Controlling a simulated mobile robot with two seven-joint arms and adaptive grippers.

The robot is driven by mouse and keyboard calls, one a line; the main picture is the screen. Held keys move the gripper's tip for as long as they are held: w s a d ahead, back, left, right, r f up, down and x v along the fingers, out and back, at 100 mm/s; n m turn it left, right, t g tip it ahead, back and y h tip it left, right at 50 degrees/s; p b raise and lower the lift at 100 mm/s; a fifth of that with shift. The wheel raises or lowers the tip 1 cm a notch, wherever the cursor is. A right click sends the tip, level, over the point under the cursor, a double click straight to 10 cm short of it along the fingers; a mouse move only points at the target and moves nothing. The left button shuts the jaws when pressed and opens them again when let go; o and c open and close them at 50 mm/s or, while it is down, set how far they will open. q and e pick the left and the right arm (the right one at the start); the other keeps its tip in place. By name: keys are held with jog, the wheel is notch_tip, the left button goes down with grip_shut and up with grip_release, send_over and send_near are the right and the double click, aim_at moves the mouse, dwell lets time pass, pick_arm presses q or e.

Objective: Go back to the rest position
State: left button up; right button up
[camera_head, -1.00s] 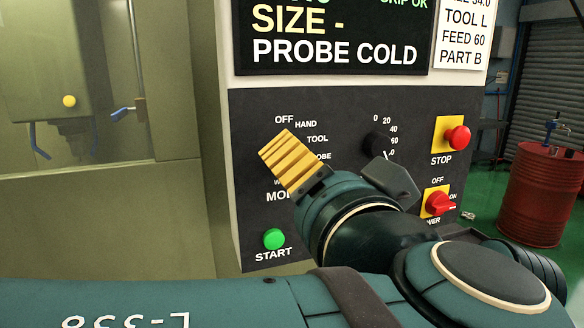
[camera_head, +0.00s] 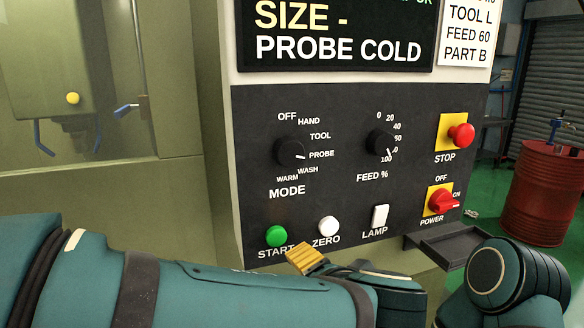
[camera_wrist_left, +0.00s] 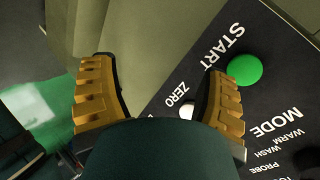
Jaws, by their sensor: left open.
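My left gripper (camera_head: 308,258) is at the lower edge of the control panel (camera_head: 345,205), just below the ZERO button (camera_head: 328,225). In the left wrist view its two yellow fingers (camera_wrist_left: 160,100) are apart with nothing between them held. The mode knob (camera_head: 289,152) is uncovered, its white mark towards PROBE. The green START button (camera_head: 276,236) also shows in the left wrist view (camera_wrist_left: 244,70), beside one finger. ZERO is partly hidden there. My right gripper is not in view.
The feed knob (camera_head: 380,143), lamp switch (camera_head: 380,215), red stop button (camera_head: 461,136) and red power switch (camera_head: 443,202) are on the panel. A dark tray (camera_head: 452,244) juts out at lower right. A red drum (camera_head: 540,195) stands behind. A machine window (camera_head: 75,100) is at left.

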pick_arm(q)
jog(key=s+a+f+n+g+h, duration=0.15)
jog(key=f+g, duration=0.25)
jog(key=f, duration=0.7)
jog(key=s+a+f+n+g+h, duration=0.1)
jog(key=a+f+g+h, duration=0.15)
jog(key=f, duration=0.85)
jog(key=s+a+f+n+g+h, duration=0.15)
jog(key=f+g, duration=0.35)
jog(key=f, duration=0.6)
jog(key=s+a+f+n+t+h, duration=0.1)
jog(key=s+a+f+n+t, duration=0.1)
jog(key=a+f+n, duration=0.6)
notch_tip(320, 180, down, 3)
jog(key=shift+s+f+n, duration=0.15)
jog(key=shift+s+n, duration=0.15)
jog(key=shift+s, duration=0.05)
